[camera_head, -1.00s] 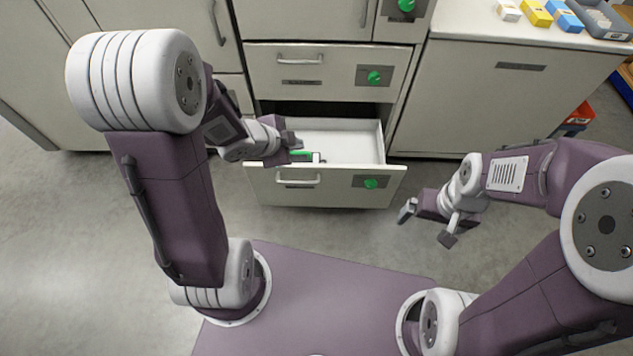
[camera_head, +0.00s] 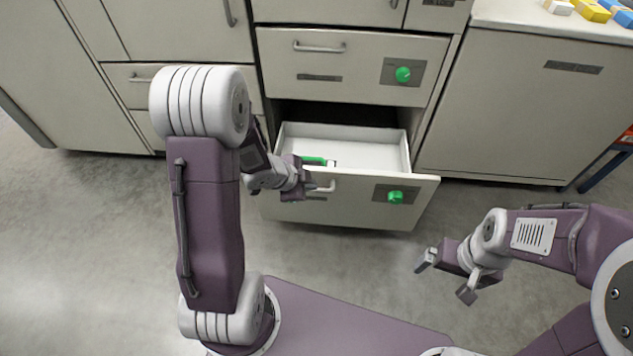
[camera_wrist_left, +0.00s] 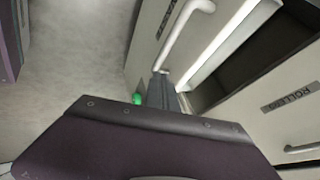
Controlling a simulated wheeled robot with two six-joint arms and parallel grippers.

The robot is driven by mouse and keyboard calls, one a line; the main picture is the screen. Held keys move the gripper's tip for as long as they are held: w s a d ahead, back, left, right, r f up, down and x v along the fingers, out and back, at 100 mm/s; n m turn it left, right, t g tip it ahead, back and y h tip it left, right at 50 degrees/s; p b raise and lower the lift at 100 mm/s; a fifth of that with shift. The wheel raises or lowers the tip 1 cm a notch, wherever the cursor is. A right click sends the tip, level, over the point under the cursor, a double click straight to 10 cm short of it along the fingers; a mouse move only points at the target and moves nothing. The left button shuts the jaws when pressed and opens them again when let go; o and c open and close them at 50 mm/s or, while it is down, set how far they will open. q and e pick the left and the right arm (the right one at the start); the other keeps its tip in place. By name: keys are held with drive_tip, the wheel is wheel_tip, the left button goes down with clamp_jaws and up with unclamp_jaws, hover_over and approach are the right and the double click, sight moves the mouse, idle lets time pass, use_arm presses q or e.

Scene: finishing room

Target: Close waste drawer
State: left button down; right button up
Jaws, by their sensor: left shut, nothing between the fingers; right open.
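The waste drawer (camera_head: 355,207) stands pulled out at the bottom of the cabinet in the head view, its white inside showing. A green item (camera_head: 314,161) lies inside it at the left. My left gripper (camera_head: 308,180) is shut and empty at the left part of the drawer front, close to the handle. In the left wrist view the handle (camera_wrist_left: 185,32) is just past the fingers (camera_wrist_left: 160,88); contact is unclear. My right gripper (camera_head: 447,277) is open and empty over the floor.
More cabinets stand on both sides. A white counter (camera_head: 555,24) with small yellow and blue boxes is at the upper right. Grey floor (camera_head: 110,230) is free in front.

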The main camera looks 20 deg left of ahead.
sight(323, 177)
use_arm(q)
drive_tip(key=w, duration=0.1)
drive_tip(key=w+f, duration=0.1)
drive_tip(key=w, duration=0.1)
drive_tip(key=w+f, duration=0.1)
drive_tip(key=shift+w+f, duration=0.2)
drive_tip(key=shift+w, duration=0.1)
drive_tip(key=shift+w+a, duration=0.1)
drive_tip(key=shift+w, duration=0.45)
use_arm(e)
drive_tip(key=shift+f, duration=0.75)
drive_tip(key=shift+r, duration=0.1)
